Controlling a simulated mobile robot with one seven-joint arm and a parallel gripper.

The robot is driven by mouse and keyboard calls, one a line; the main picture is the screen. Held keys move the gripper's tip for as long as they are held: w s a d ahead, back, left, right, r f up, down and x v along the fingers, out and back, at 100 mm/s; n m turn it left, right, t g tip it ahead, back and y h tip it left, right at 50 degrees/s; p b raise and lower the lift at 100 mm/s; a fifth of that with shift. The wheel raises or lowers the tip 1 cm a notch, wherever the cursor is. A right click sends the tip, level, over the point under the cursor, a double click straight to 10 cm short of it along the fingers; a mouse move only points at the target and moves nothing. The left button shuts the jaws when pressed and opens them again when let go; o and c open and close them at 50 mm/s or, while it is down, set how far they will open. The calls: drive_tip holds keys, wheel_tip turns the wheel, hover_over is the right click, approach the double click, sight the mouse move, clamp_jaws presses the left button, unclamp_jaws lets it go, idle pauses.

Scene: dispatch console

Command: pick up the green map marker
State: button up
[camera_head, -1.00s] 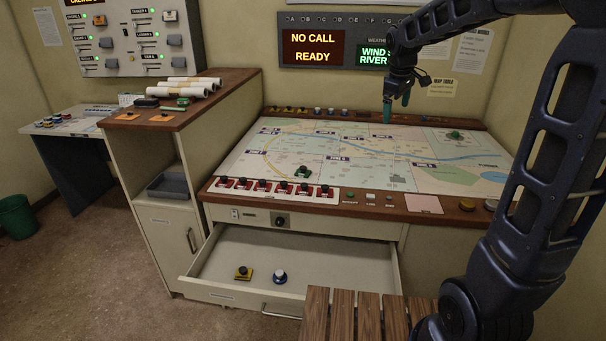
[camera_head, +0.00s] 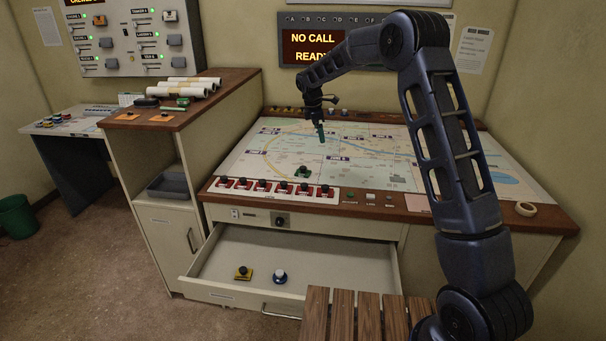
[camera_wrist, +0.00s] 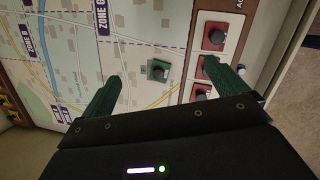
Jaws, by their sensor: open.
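The green map marker (camera_head: 303,171), a small green base with a dark knob, stands upright on the map table (camera_head: 250,158) near its front edge, just behind the row of red switches. In the wrist view the marker (camera_wrist: 159,71) lies beyond and between the two green fingers. My gripper (camera_head: 322,138) is above the map, behind the marker and a little to its right, pointing down. In the wrist view my gripper (camera_wrist: 172,88) is open, with nothing between its fingers. A second green marker seen earlier at the right of the map is hidden by my arm.
Red switches (camera_head: 262,186) line the table's front edge. Below, an open drawer (camera_head: 225,258) holds a yellow marker (camera_head: 243,272) and a blue-and-white marker (camera_head: 280,277). A tape roll (camera_head: 526,209) lies at the right. A slatted wooden surface (camera_head: 343,318) is in front.

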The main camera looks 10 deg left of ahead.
sight(303, 167)
drive_tip(key=w+a+f+n, duration=0.1)
drive_tip(key=a+f, duration=0.1)
drive_tip(key=f, duration=0.3)
drive_tip(key=a+f+n, duration=0.1)
drive_tip(key=a+f, duration=0.2)
drive_tip(key=f, duration=0.2)
drive_tip(key=w+a+f+n, duration=0.1)
drive_tip(key=a+f, duration=0.2)
drive_tip(key=f, duration=0.2)
drive_tip(key=shift+w+a+f+n, duration=0.15)
drive_tip(key=shift+w+f+n, duration=0.15)
drive_tip(key=shift+w, duration=0.05)
drive_tip(key=shift+s+d+x, duration=0.1)
drive_tip(key=shift+x, duration=1.15)
drive_tip(key=shift+s+d+x, duration=0.1)
drive_tip(key=shift+s+x, duration=0.05)
drive_tip(key=shift+x, duration=1.15)
drive_tip(key=c, duration=1.4)
